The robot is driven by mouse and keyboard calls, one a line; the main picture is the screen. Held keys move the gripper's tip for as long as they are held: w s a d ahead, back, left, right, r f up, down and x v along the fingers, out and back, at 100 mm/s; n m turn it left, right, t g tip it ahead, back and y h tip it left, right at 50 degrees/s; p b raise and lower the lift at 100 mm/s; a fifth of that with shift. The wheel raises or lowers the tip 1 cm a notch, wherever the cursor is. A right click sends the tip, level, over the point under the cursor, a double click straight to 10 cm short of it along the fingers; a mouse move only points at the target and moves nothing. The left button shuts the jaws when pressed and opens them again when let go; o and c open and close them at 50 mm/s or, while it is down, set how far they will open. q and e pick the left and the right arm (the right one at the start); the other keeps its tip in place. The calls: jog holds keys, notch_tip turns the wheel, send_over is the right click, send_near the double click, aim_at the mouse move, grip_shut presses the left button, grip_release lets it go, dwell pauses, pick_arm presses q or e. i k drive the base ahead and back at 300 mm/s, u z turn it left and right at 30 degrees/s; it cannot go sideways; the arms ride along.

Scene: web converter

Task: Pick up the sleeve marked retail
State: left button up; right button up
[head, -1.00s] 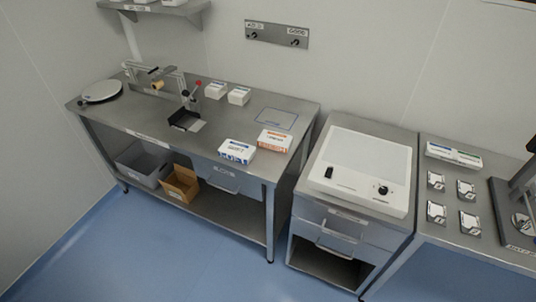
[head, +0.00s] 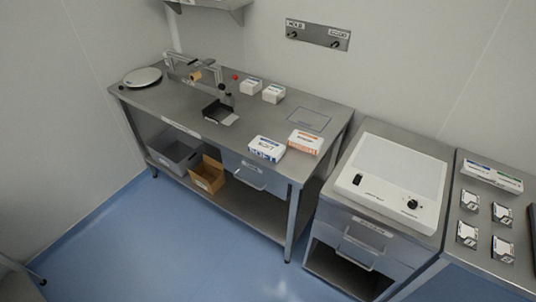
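Two small cartons stand near the right front of the steel bench (head: 185,95): one white with blue print (head: 267,149) and one white with orange print (head: 305,142). Two plainer white cartons, a left one (head: 251,87) and a right one (head: 273,93), stand farther back. The lettering on all of them is too small to read, so I cannot tell which, if any, is a sleeve marked retail. Neither of my grippers is in view.
A light-topped cabinet (head: 372,222) stands right of the bench. A right-hand table holds a box pair (head: 492,177) and several small packs. A grey bin (head: 177,154) and cardboard box (head: 207,175) sit on the lower shelf. Blue floor (head: 150,250) in front is clear.

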aim_at(274, 93)
jog(key=u, duration=0.55)
jog(key=i, duration=1.4)
jog(key=z, duration=0.5)
